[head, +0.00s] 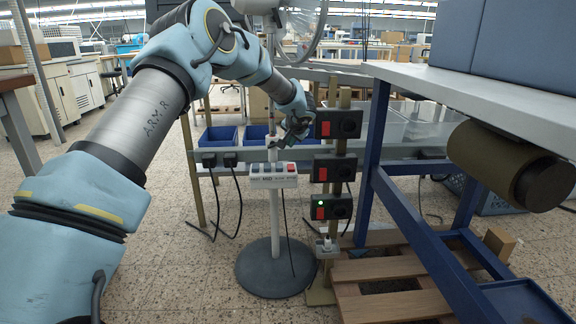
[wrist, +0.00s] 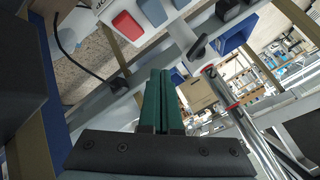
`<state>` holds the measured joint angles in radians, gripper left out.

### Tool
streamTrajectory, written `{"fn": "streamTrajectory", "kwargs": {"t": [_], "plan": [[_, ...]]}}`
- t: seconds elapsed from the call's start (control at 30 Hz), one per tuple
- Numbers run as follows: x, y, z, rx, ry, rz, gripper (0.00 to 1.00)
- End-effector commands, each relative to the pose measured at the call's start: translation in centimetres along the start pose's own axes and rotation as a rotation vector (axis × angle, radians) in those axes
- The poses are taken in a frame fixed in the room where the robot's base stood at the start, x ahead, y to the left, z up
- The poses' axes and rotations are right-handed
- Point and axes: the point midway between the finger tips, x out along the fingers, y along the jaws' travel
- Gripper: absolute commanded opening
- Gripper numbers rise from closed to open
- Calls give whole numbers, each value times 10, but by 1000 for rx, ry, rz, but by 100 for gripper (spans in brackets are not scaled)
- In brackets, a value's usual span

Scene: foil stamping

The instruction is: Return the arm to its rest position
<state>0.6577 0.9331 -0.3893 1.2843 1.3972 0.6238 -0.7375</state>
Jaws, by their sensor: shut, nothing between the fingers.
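My blue arm reaches forward from the left of the head view, bent at the elbow. My gripper (head: 288,140) is just above a white control box (head: 273,181) on a pole and left of the top black switch box (head: 338,124); I cannot tell whether it touches anything. In the wrist view its two green fingers (wrist: 161,76) lie together, shut and empty. A red button (wrist: 127,25) and blue-grey buttons show beyond them.
Black switch boxes with red buttons line a wooden post; the lowest (head: 331,207) shows a green light. A blue-legged table (head: 492,99) with a brown roll (head: 497,160) is on the right. A wooden pallet (head: 388,270) lies below. Floor is open at lower left.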

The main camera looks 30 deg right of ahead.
Motion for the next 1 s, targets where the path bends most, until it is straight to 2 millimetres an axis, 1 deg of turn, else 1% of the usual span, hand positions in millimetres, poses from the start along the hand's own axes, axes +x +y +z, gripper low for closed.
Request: {"fn": "streamTrajectory", "kwargs": {"t": [0.23,0.27,0.37,0.47,0.5,0.57,0.6,0.67,0.7,0.77,0.8,0.83,0.87,0.9,1.0], "plan": [[-1,-2,2,-1,-3,0,0],[-2,-4,4,-3,-8,1,0],[-8,-20,25,-14,-49,9,0],[-25,-48,69,-45,-132,27,0],[-34,-61,93,-65,-172,37,0],[-50,-79,131,-104,-237,53,0],[-62,-89,156,-132,-278,63,0],[-81,-103,193,-181,-335,78,0],[-95,-111,218,-217,-372,86,0],[-117,-120,255,-278,-424,99,0],[-133,-125,279,-323,-457,108,0],[-145,-128,298,-360,-481,113,0],[-157,-129,315,-396,-504,119,0],[-173,-130,338,-447,-531,126,0],[-210,-126,385,-567,-584,140,0]]}}
